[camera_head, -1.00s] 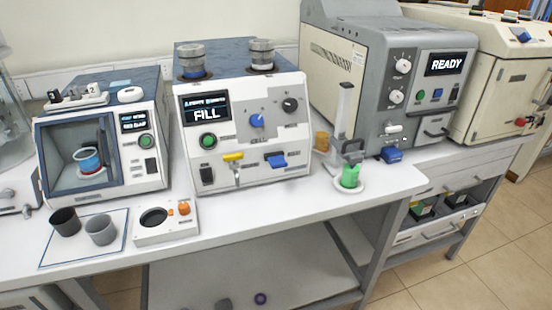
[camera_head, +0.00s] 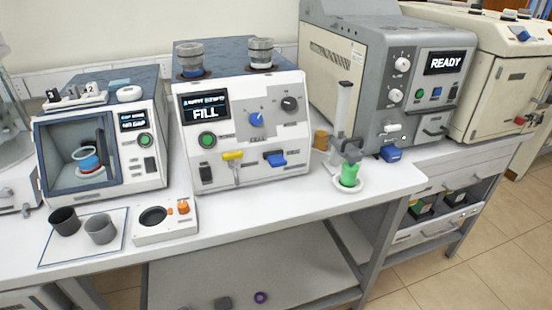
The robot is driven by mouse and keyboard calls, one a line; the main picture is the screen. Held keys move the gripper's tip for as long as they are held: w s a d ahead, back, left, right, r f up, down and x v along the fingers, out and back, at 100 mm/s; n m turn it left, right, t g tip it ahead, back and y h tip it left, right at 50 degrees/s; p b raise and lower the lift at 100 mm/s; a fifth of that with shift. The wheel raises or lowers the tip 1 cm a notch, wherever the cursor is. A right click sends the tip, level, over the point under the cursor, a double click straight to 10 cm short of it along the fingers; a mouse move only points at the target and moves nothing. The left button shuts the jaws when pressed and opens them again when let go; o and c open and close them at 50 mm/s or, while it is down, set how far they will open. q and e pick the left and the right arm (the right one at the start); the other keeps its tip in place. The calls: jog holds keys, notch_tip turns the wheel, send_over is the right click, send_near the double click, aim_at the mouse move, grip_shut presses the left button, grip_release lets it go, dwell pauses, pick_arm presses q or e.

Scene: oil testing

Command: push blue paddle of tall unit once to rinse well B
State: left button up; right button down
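Two blue paddle-like parts show. One blue paddle (camera_head: 275,159) is on the lower front of the white middle unit (camera_head: 282,121), right of a yellow paddle (camera_head: 232,156) with a spout below it. The middle unit's display (camera_head: 205,107) reads FILL. The other blue part (camera_head: 391,154) sits low at the front of the tall grey and cream unit (camera_head: 331,75), whose display (camera_head: 444,63) reads READY. Neither gripper is in view. Nothing touches either blue part. I cannot tell which well is B.
A green container (camera_head: 349,175) stands in a white dish by a clamp stand (camera_head: 342,115). Two grey cups (camera_head: 100,229) stand on a mat at left, beside a white box with a round hole (camera_head: 165,223). A smaller windowed unit (camera_head: 79,157) is behind. The bench front (camera_head: 268,208) is clear.

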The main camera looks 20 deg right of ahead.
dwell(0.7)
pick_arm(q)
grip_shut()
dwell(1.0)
